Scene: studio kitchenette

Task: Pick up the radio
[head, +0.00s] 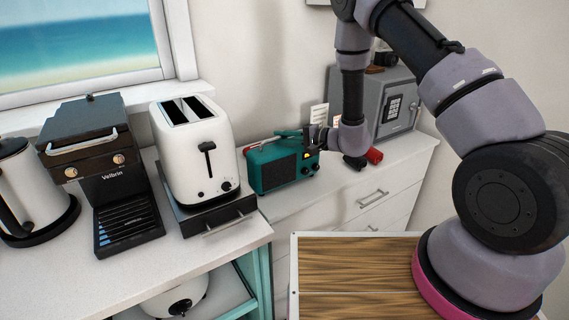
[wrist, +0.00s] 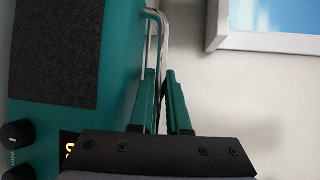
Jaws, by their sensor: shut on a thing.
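The radio (head: 274,173) is a teal box with a dark speaker panel and black knobs, right of the toaster in the head view. It fills the left side of the wrist view (wrist: 118,75). My gripper (head: 304,135) is at the top of the radio, reaching in from the right. In the wrist view, its two teal fingers (wrist: 161,78) are closed around the radio's metal carrying handle (wrist: 152,13). The radio looks upright. I cannot tell whether its base touches the white cabinet top.
A white toaster (head: 196,152) stands close left of the radio, with a coffee machine (head: 106,165) and kettle (head: 28,185) beyond. A grey safe (head: 392,90) and a small red object (head: 374,156) are to the right. A wood-topped surface (head: 350,270) is in front.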

